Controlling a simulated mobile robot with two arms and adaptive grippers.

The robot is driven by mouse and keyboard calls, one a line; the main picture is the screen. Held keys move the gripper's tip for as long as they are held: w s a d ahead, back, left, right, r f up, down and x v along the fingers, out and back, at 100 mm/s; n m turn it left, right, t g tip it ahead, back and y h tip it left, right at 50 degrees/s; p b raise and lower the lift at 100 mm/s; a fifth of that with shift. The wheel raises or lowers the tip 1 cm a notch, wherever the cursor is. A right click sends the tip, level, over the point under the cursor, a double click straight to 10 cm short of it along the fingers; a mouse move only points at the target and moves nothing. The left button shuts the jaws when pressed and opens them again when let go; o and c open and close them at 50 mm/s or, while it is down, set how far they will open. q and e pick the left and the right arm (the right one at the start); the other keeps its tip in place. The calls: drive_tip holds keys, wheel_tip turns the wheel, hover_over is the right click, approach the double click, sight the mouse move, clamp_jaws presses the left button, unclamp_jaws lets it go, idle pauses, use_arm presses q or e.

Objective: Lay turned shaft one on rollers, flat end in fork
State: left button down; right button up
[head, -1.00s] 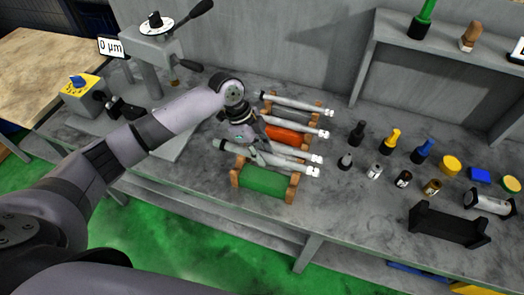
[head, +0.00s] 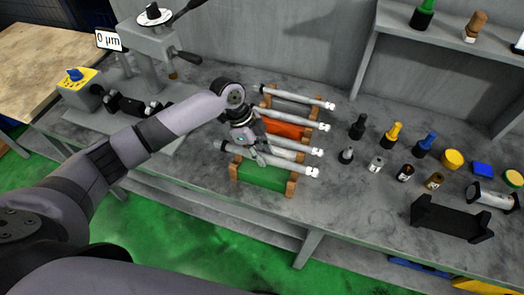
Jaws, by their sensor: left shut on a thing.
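Several pale shafts with white stepped ends lie side by side over coloured cradles. My left gripper (head: 256,157) is shut on the nearest one (head: 290,166), at or just above the green cradle (head: 265,175); I cannot tell if it touches. The fingers hide part of its middle. The picture does not show which shaft is number one. A black roller support (head: 133,104) sits at the left below the measuring stand (head: 150,48); its fork cannot be made out clearly. My right gripper is not in view.
An orange cradle (head: 286,130) and other shafts lie close behind the held shaft. Several small bottles, including a yellow one (head: 394,134), stand to the right. An empty black cradle (head: 450,220) is at the front right. A yellow control box (head: 78,90) stands left.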

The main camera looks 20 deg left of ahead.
sight(261, 170)
use_arm(q)
drive_tip(key=shift+w+d+f+b, duration=0.1)
drive_tip(key=shift+f+b, duration=0.4)
drive_tip(key=shift+f, duration=0.45)
drive_tip(key=shift+f+b, duration=0.6)
drive_tip(key=shift+f, duration=0.6)
drive_tip(key=c, duration=1.3)
unclamp_jaws()
drive_tip(key=shift+o, duration=0.3)
drive_tip(key=shift+s+f, duration=0.2)
drive_tip(key=shift+f, duration=0.15)
drive_tip(key=v, duration=1.2)
drive_tip(key=shift+r, duration=0.2)
